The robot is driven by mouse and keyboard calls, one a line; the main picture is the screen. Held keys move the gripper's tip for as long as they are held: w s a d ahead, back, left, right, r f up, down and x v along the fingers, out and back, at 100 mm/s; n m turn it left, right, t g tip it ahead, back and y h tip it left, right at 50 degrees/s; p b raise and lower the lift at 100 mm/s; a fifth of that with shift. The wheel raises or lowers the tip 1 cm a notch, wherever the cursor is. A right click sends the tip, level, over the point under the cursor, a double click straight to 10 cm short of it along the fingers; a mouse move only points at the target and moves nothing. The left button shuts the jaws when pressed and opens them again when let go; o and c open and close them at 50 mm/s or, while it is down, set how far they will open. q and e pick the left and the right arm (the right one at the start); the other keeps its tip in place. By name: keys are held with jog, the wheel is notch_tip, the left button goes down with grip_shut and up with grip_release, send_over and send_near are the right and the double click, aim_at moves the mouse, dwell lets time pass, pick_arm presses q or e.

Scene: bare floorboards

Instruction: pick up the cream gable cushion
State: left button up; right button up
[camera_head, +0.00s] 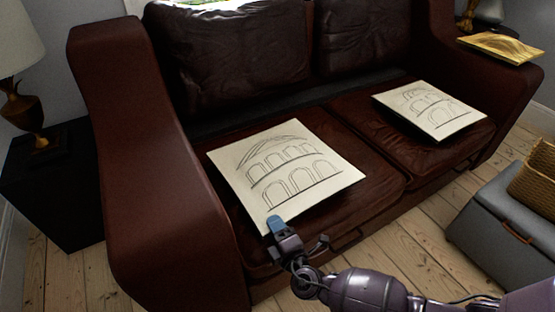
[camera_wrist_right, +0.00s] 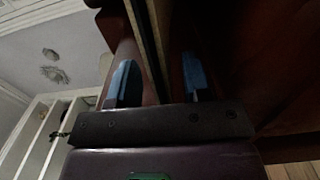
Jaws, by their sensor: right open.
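The cream gable cushion (camera_head: 288,165) lies on the left seat of the dark red leather sofa, its printed gable and arches facing up. My right gripper (camera_head: 275,227) is at its near corner, with a blue fingertip overlapping the corner in the head view. In the right wrist view the jaws (camera_wrist_right: 158,82) are open, with a blue pad on each side. A thin edge (camera_wrist_right: 154,45), apparently the cushion's, runs between them; contact cannot be told. My left gripper is not in view.
A similar cream cushion with arches only (camera_head: 430,109) lies on the right seat. The sofa's left armrest (camera_head: 150,170) rises beside the gable cushion. A yellow cushion (camera_head: 500,47) rests on the right armrest. A grey box (camera_head: 500,222) with a wicker basket (camera_head: 535,180) stands at right.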

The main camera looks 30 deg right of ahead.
jog(key=shift+s, duration=0.1)
grip_shut()
jog(key=shift+r, duration=0.15)
dwell(1.3)
